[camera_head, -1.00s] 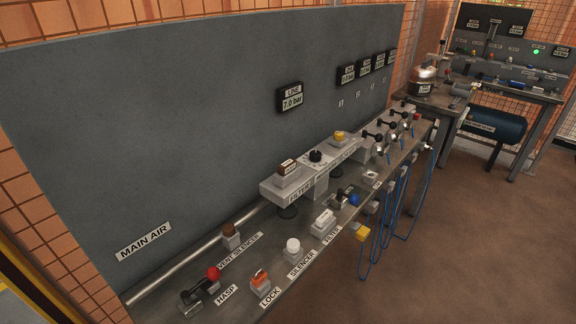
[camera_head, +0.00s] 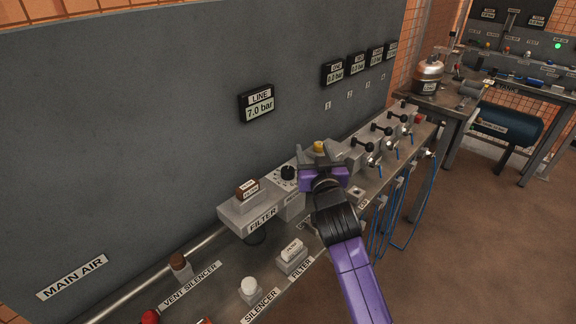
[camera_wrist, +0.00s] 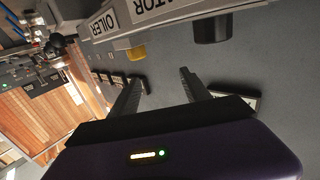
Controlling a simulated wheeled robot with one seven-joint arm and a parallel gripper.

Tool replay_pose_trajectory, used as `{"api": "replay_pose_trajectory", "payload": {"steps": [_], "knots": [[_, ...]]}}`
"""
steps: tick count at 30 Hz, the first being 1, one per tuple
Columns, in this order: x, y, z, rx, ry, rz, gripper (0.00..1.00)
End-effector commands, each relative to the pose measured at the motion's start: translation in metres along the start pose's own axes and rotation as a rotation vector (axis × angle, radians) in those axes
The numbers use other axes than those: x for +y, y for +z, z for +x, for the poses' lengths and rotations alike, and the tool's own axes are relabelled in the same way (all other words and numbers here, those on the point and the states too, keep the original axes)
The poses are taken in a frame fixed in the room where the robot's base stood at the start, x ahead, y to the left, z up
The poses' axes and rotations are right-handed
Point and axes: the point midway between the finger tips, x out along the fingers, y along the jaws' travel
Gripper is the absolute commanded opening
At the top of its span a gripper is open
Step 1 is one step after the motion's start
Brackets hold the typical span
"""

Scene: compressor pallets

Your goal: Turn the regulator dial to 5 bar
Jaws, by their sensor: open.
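The regulator dial (camera_head: 288,173) is a black knob on the grey unit between the filter and the oiler. In the wrist view the dial (camera_wrist: 212,30) shows at the top, under the regulator label, which is partly cut off. My gripper (camera_head: 320,153) is at the right of the dial in the head view, in front of the yellow oiler knob (camera_head: 319,146). In the wrist view my gripper (camera_wrist: 160,76) has its two fingers apart with nothing between them, clear of the dial. The line display (camera_head: 257,103) reads 7.0 bar.
The brown-topped filter block (camera_head: 247,190) stands left of the dial. Several black-handled valves (camera_head: 381,131) line the bench to the right. The grey back panel (camera_head: 150,130) rises behind. The bench front holds labelled parts, including a white silencer (camera_head: 249,287).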

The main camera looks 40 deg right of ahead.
Motion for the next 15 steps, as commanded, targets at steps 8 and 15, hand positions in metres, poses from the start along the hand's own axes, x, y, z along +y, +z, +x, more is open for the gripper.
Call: {"api": "replay_pose_trajectory", "payload": {"steps": [8,15], "knots": [[0.047,-0.020,0.077,-0.180,0.304,0.307,0.55],[0.055,-0.026,0.104,-0.385,0.527,0.633,0.55]]}}
